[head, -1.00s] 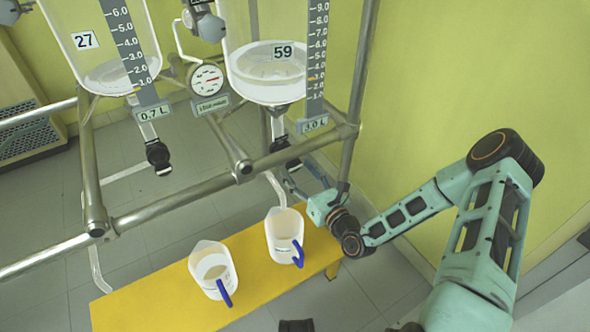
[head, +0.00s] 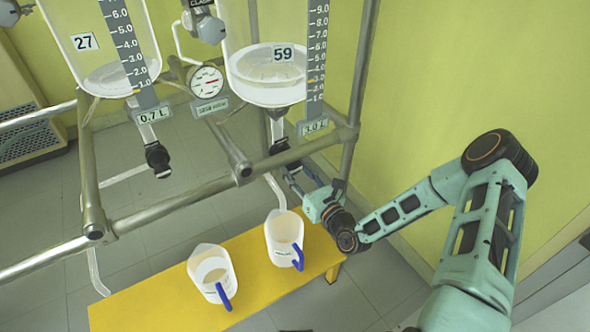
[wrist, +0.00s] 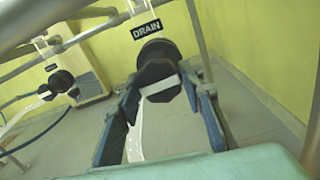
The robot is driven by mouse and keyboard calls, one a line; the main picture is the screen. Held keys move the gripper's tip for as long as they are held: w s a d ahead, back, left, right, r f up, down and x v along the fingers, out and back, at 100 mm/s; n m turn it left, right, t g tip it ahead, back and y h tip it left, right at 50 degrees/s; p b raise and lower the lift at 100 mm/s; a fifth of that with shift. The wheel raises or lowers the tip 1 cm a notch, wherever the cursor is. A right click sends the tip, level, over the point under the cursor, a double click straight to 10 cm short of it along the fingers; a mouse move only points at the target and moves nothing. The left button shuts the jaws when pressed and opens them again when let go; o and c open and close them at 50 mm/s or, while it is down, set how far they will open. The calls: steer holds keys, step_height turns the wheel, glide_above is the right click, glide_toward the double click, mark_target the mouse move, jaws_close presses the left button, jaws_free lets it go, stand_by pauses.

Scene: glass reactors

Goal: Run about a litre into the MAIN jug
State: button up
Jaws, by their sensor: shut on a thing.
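Two white jugs with blue handles stand upright on the yellow bench: a left jug (head: 212,268) and a right jug (head: 284,236). Their labels are too small to read. The left jug seems to hold some liquid; the right one's contents are unclear. The right glass vessel (head: 267,88), marked 59, holds clear liquid, and its display reads about 3.0 L. Its outlet tube (head: 275,190) leads down to the right jug. My gripper (wrist: 160,85) is shut on the black drain valve handle (wrist: 158,68), under a DRAIN label. In the head view my gripper (head: 296,176) is partly hidden.
A left vessel (head: 100,60), marked 27, reads 0.7 L and has its own black valve (head: 158,158). Steel frame bars (head: 250,170) cross in front of the vessels. A pressure gauge (head: 207,80) sits between them. The yellow bench (head: 150,302) has bare room at its left end.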

steer(key=shift+n+p, duration=0.4)
steer(key=shift+p, duration=0.05)
steer(key=n+p, duration=0.2)
steer(key=shift+r+n+p, duration=0.15)
steer(key=shift+n+p, duration=0.15)
steer(key=shift+n, duration=0.1)
steer(key=n+p, duration=0.2)
steer(key=n, duration=0.1)
steer(key=shift+n, duration=0.3)
steer(key=n+p, duration=0.1)
steer(key=n, duration=0.2)
steer(key=shift+n, duration=0.3)
steer(key=n+p, duration=0.1)
steer(key=n, duration=0.4)
steer(key=shift+n+p, duration=0.3)
steer(key=shift+p, duration=0.05)
steer(key=n, duration=0.5)
steer(key=shift+d+n, duration=0.1)
steer(key=shift+n, duration=0.2)
steer(key=o, duration=1.2)
steer(key=shift+c, duration=0.2)
